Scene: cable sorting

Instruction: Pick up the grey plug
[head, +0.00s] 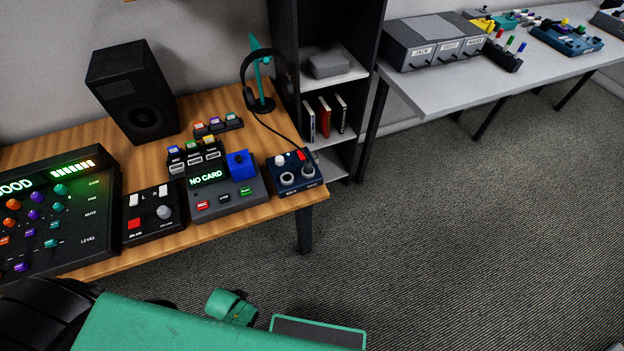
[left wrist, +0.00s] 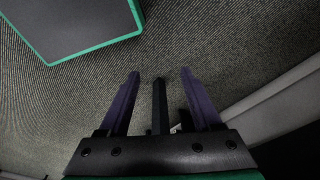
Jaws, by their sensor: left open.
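I cannot make out a grey plug for certain in either view. Small coloured pieces stand on a dark block (head: 503,54) on the grey table at the upper right, in the head view. They are too small to tell whether one is the grey plug. My left gripper (left wrist: 159,74) is open, with its two purple-grey fingers apart over the carpet and nothing held between them. A dark upright post (left wrist: 160,105) shows between the fingers, seemingly beyond them. My right gripper is in neither view.
The grey table (head: 440,88) also holds a dark three-part box (head: 421,50) with a JACK label and a blue device (head: 568,40). A wooden desk (head: 285,215) with audio gear stands left. A black shelf (head: 287,25) stands between them. Carpet (head: 450,220) is clear.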

